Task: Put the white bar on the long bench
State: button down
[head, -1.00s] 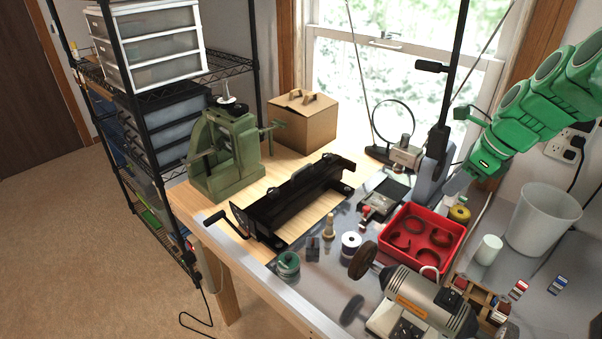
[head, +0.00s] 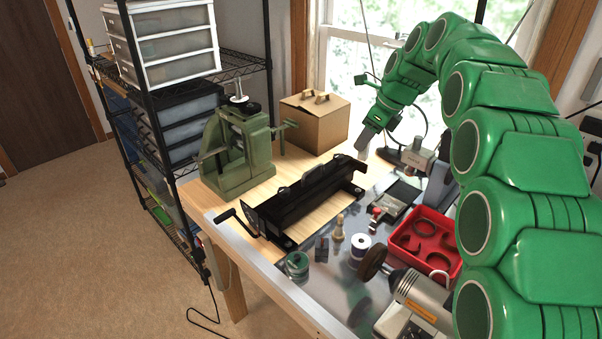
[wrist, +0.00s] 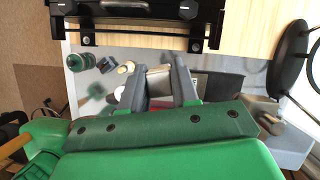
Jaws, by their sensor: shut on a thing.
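My gripper (head: 363,147) hangs above the far side of the long bench (head: 262,268), beyond the black bending tool. In the wrist view my gripper (wrist: 160,78) is shut on a pale bar (wrist: 159,71), which lies crosswise between the fingertips; I take it to be the white bar. In the head view the bar is too small or hidden to make out. The bench has a light wood top at its left part and a grey metal top at its right part.
The black bending tool (head: 305,198) lies across the bench. A green press (head: 238,152) and a cardboard box (head: 314,122) stand behind it. A red tray (head: 418,238), spools and a grinder (head: 415,295) crowd the right. Bare wood shows between press and tool.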

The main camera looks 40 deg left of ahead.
jog(key=s+a+f+n, duration=0.1)
jog(key=s+a+f, duration=0.1)
jog(key=s+a, duration=0.7)
jog(key=s+a+f+n, duration=0.1)
jog(key=s+a, duration=0.5)
jog(key=a, duration=0.7)
jog(key=shift+g, duration=0.3)
jog(key=shift+w+d+f, duration=0.1)
jog(key=shift+d+f, duration=0.05)
jog(key=shift+f, duration=7.7)
jog(key=shift+f, duration=0.15)
jog(key=c, duration=0.8)
grip_release()
jog(key=shift+c, duration=0.2)
jog(key=v, duration=1.2)
jog(key=shift+r, duration=0.2)
